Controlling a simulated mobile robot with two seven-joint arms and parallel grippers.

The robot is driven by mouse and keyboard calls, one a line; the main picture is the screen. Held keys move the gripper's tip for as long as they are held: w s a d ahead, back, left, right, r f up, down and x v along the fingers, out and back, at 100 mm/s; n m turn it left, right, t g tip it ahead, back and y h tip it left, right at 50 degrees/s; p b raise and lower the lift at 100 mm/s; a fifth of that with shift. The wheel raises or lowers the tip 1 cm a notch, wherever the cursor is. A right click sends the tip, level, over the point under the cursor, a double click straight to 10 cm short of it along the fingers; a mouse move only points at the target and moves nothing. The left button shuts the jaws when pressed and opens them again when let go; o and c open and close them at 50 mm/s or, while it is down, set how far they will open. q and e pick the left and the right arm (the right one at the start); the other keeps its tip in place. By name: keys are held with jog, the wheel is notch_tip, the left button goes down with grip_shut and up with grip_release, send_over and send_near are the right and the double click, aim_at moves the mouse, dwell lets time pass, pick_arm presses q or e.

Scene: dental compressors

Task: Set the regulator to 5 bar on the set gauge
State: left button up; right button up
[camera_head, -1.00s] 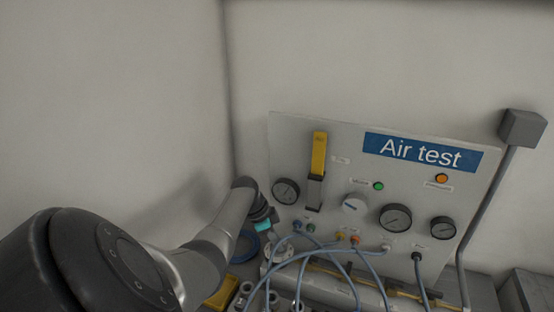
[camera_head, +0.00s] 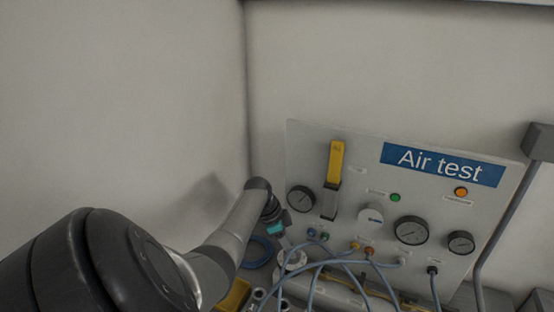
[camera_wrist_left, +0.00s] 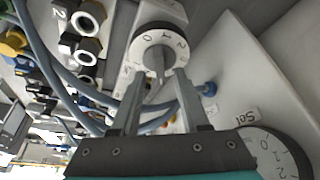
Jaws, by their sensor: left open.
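The regulator (camera_wrist_left: 158,50) is a round white-faced dial with numbers and a raised grey grip at its middle, in the left wrist view. In the head view it is a pale round shape (camera_head: 293,260) below the panel's left side. My left gripper (camera_wrist_left: 161,76) is open, its two fingertips at the near edge of the dial, one on each side of the grip. I cannot tell whether they touch it. My right gripper is out of view.
The "Air test" panel (camera_head: 345,150) carries more gauges (camera_head: 411,230), a white knob (camera_head: 370,216) and a yellow-handled lever (camera_head: 335,162). Blue hoses (camera_wrist_left: 60,70) and fittings crowd the area beside the regulator. A wall corner stands close on the left.

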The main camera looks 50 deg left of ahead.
pick_arm(q)
jog(key=p+v, duration=0.1)
jog(key=v, duration=1.2)
jog(key=shift+r, duration=0.3)
jog(key=shift+f, duration=0.1)
